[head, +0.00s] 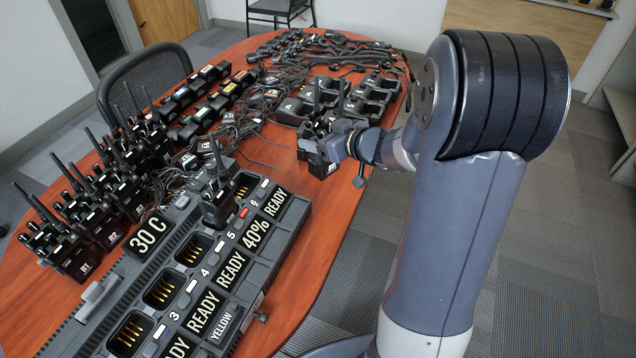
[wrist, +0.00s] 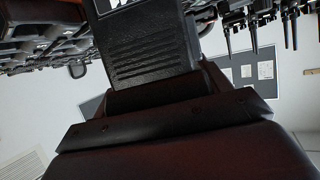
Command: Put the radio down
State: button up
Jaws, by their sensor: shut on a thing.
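My gripper (head: 343,146) is at the far right part of the red-brown table, at the end of my arm. It is shut on a black radio (head: 318,140), which shows partly beside the jaws with its antenna up. In the wrist view the ribbed black body of the radio (wrist: 150,50) fills the upper middle, between the dark jaws. I cannot tell whether its base touches the table. Another radio (head: 216,200) stands in a slot of the multi-bay charger (head: 290,238), beside the "40%" label.
Several radios (head: 85,215) stand in rows at the table's left. Single chargers (head: 375,88) and tangled cables (head: 225,125) cover the far part. Bare table (head: 335,205) shows between the charger and the right edge. A mesh chair (head: 150,75) stands at the far left.

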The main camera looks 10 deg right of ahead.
notch_tip(320, 180, down, 9)
jog(key=shift+r+b, duration=0.1)
jog(key=shift+b, duration=1.1)
jog(key=shift+f, duration=0.2)
jog(key=o, duration=1.2)
jog(key=shift+o, duration=0.2)
jog(key=shift+r, duration=0.1)
jog(key=shift+s+d+r, duration=0.15)
jog(key=p+v, duration=0.1)
jog(key=v, duration=1)
jog(key=shift+s+d+p, duration=0.15)
jog(key=shift+s+p, duration=0.15)
jog(key=shift+p, duration=0.1)
